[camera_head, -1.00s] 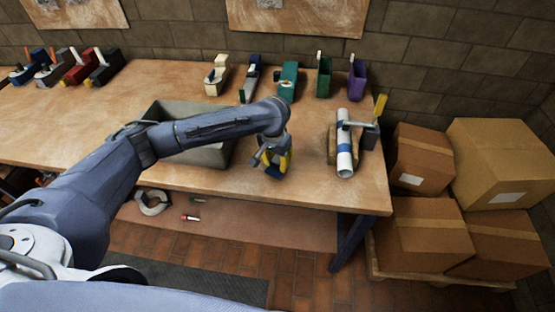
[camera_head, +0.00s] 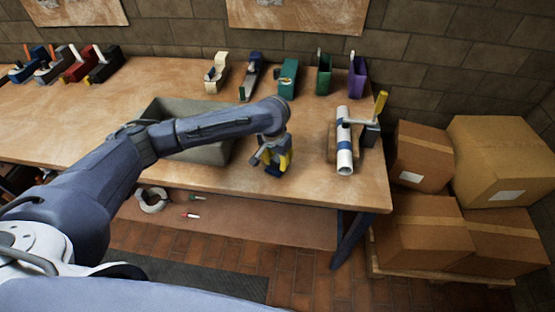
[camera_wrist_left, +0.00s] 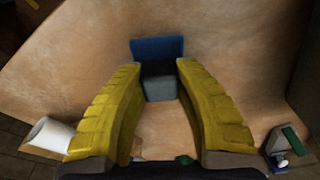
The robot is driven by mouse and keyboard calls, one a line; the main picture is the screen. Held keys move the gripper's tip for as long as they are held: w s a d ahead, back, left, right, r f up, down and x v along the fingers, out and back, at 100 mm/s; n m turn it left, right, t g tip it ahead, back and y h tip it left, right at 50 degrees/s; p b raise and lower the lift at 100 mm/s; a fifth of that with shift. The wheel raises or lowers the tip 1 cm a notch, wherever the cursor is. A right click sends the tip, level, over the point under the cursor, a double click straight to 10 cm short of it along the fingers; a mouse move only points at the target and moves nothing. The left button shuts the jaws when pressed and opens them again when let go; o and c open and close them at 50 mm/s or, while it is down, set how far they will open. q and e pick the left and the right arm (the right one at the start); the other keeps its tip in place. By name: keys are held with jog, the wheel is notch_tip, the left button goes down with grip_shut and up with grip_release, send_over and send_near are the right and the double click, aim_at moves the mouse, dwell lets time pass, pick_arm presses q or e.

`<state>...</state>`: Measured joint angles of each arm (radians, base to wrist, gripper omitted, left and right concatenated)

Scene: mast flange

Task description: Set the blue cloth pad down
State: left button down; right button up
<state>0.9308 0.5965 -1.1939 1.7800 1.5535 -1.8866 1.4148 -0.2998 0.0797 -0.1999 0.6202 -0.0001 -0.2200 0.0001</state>
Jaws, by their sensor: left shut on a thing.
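My left gripper (camera_head: 275,164) has yellow fingers and points down over the front part of the wooden bench (camera_head: 225,187). It is shut on the blue cloth pad (camera_wrist_left: 157,47). In the left wrist view, a dark and grey block shows between the fingertips, with the flat blue pad just beyond it. In the head view the pad (camera_head: 273,171) is a small dark blue patch under the fingers, close to the bench top; I cannot tell whether it touches. My right gripper is not in view.
A white tube (camera_head: 344,148) with a blue band lies in a clamped support (camera_head: 368,134) to the right. A grey bin (camera_head: 208,153) stands behind my left arm. Several tools and holders line the back. Cardboard boxes (camera_head: 430,237) stand right of the bench. Bench between gripper and tube is clear.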

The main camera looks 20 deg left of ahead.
pick_arm(q)
jog(key=shift+f, duration=0.15)
jog(key=c, duration=0.9)
grip_release()
jog(key=shift+c, duration=0.2)
notch_tip(320, 180, up, 12)
jog(key=s, duration=0.1)
jog(key=shift+s+a, duration=0.2)
jog(key=shift+s, duration=0.15)
